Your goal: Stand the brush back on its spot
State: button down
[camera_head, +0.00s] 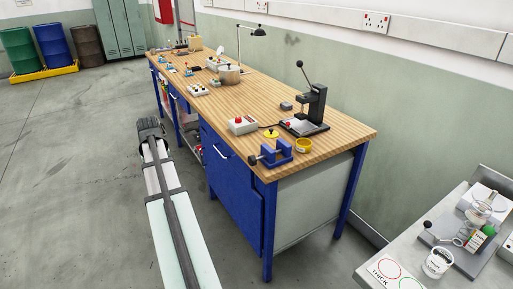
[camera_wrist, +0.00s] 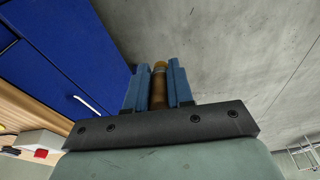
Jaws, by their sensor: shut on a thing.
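My gripper (camera_wrist: 159,80) is shut on a brown, round-bodied thing, which looks like the brush (camera_wrist: 159,88), between its two blue fingers. Only a short part of it shows, with a lighter band near its top; bristles cannot be made out. In the head view my arm reaches away from the bottom, and its dark end (camera_head: 150,128) is over the floor left of the workbench. The brush cannot be made out there. No spot marked for the brush can be told for certain.
A long wooden-topped workbench (camera_head: 335,140) with blue drawers stands right of my arm. It bears a blue vice (camera_head: 271,154), a black press (camera_head: 312,105), a red-button box (camera_head: 242,125) and a pot (camera_head: 229,75). A grey table (camera_head: 408,254) at lower right holds a printed card (camera_head: 388,273) and a white tub (camera_head: 437,263).

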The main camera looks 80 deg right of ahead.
jog(key=s+d+r+m+g+y, duration=0.1)
jog(key=s+d+r+m, duration=0.25)
jog(key=s+d, duration=1.2)
jog(key=s+d+r+m, duration=0.3)
jog(key=s+d+r, duration=0.2)
jog(key=s+d, duration=1.1)
jog(key=shift+m+y, duration=0.55)
jog(key=shift+y, duration=0.05)
jog(key=shift+w+d+f, duration=0.2)
jog(key=shift+w+f, duration=0.2)
jog(key=shift+f, duration=1.35)
jog(key=shift+w+d+f, duration=0.2)
jog(key=shift+w+f, duration=0.25)
jog(key=shift+f, duration=1.3)
jog(key=shift+w+d+f, duration=0.2)
jog(key=shift+w+f, duration=0.2)
jog(key=shift+f, duration=1.35)
jog(key=c, duration=1)
grip_release()
jog(key=shift+f, duration=0.1)
